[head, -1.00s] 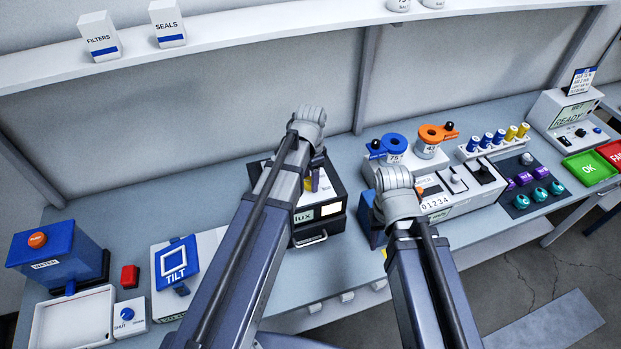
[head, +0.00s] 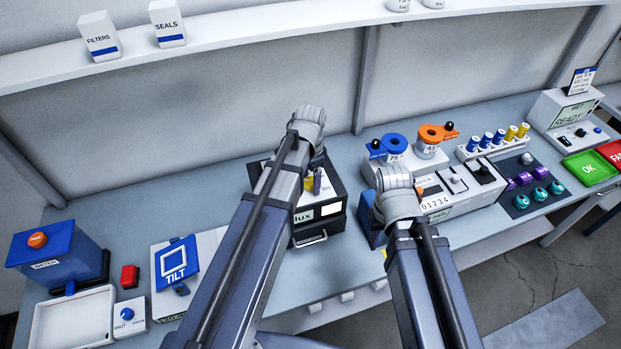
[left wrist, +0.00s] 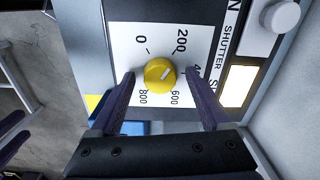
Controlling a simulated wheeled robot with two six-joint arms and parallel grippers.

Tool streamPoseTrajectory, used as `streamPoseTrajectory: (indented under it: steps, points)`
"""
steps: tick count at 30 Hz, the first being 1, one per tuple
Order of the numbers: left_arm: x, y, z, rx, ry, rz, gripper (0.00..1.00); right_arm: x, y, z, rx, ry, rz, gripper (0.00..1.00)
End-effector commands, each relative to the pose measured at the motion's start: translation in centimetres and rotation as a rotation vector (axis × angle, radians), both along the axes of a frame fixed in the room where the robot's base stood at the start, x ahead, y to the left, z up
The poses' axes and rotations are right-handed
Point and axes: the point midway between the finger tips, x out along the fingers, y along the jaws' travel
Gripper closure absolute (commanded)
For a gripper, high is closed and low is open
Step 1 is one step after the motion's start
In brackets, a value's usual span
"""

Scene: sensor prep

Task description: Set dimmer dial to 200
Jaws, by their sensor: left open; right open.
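The yellow dimmer dial (left wrist: 160,75) is on a white scale plate (left wrist: 122,45) marked 0, 200, 600 and 800, with one number partly covered by a finger. Its light pointer line aims up and right in the left wrist view, between the 200 mark and the partly covered number. My left gripper (left wrist: 163,102) is open, one finger on each side of the dial; contact is not clear. In the head view my left gripper (head: 316,180) is over the dark lux box (head: 320,231). My right gripper (head: 394,184) is open, its fingertips largely hidden.
A shutter knob (left wrist: 281,16) and a lit display (left wrist: 238,86) are close to the dial. The tilt panel (head: 176,259) stands left of the lux box. The counter unit (head: 437,204) and blue (head: 392,143) and orange (head: 432,133) rings are right.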

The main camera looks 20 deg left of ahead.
Motion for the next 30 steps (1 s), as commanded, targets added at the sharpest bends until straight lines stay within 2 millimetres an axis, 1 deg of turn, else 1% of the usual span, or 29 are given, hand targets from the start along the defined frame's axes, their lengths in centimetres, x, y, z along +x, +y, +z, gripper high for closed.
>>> streamPoseTrajectory:
  steps: [5, 8, 14, 24, 27, 30]
  points:
    - [0.0, 0.0, 0.2, 0.000, 0.000, 0.000, 0.19, 0.0, 0.0, 0.2, 0.000, 0.000, 0.000, 0.50]
    - [0.0, 0.0, 0.7, 0.000, 0.000, 0.000, 0.19, 0.0, 0.0, 0.7, 0.000, 0.000, -0.001, 0.50]
    - [0.0, 0.0, 2.7, 0.000, 0.000, 0.000, 0.19, 0.0, 0.0, 2.7, 0.001, 0.000, -0.004, 0.50]
    - [0.0, 0.0, 7.1, 0.000, 0.000, 0.000, 0.19, 0.0, 0.0, 7.1, 0.000, 0.002, -0.002, 0.50]
    - [0.0, 0.0, 7.8, 0.000, 0.000, 0.000, 0.19, -0.1, 0.0, 7.8, 0.000, 0.002, -0.001, 0.50]
    - [0.0, 0.0, 7.9, 0.000, 0.000, 0.000, 0.19, -0.1, 0.0, 7.9, 0.000, 0.002, -0.001, 0.50]
